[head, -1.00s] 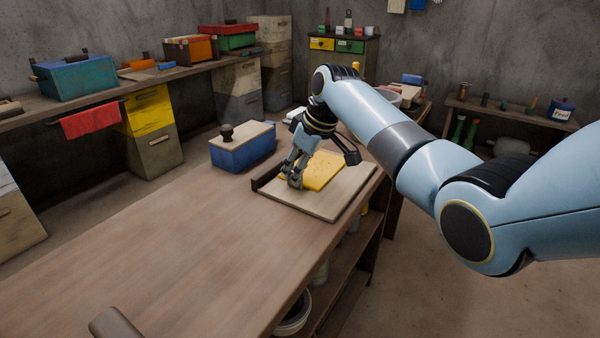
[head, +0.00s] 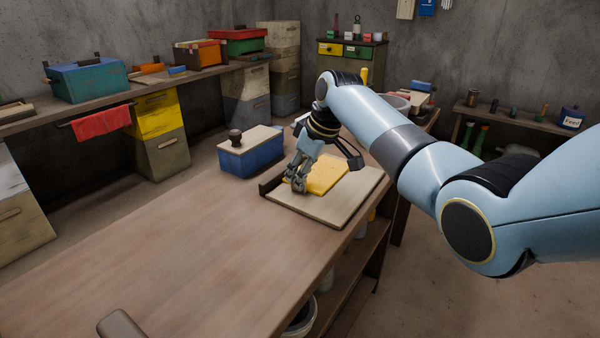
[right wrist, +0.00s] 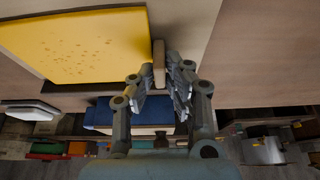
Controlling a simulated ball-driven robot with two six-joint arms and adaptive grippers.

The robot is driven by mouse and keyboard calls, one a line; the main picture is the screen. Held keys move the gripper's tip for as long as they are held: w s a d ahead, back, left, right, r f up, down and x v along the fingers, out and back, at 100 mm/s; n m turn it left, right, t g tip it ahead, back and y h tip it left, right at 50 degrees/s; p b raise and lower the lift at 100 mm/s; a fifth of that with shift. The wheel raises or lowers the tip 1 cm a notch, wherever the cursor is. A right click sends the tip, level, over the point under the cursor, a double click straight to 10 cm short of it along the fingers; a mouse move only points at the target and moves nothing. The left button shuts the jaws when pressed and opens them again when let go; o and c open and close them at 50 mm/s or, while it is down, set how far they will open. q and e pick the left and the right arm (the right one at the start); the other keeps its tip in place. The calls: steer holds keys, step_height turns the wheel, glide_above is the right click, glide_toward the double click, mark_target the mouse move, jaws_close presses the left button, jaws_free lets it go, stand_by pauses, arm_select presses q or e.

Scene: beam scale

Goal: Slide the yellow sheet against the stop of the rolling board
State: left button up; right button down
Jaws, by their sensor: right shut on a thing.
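The yellow sheet (head: 329,176) lies flat on the pale rolling board (head: 340,205), partly hidden by my right gripper. The stop is the dark strip (head: 268,187) along the board's left edge. My right gripper (head: 297,185) is low over the board, at the sheet's near side and close to the stop. In the right wrist view it is shut on a small pale brown piece (right wrist: 159,62), which stands by the edge of the yellow sheet (right wrist: 80,45). The sheet's lower edge there is close to the dark strip; I cannot tell whether they touch. My left gripper is not in view.
A blue box (head: 250,158) with a pale lid and dark knob stands just left of the board. The near tabletop (head: 190,250) is mostly clear. Shelves with boxes line the back wall.

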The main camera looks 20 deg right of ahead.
stand_by(0.3)
steer(key=c, duration=1.3)
jaws_free()
steer(key=shift+o, duration=0.2)
steer(key=v, duration=1.2)
steer(key=shift+d, duration=0.1)
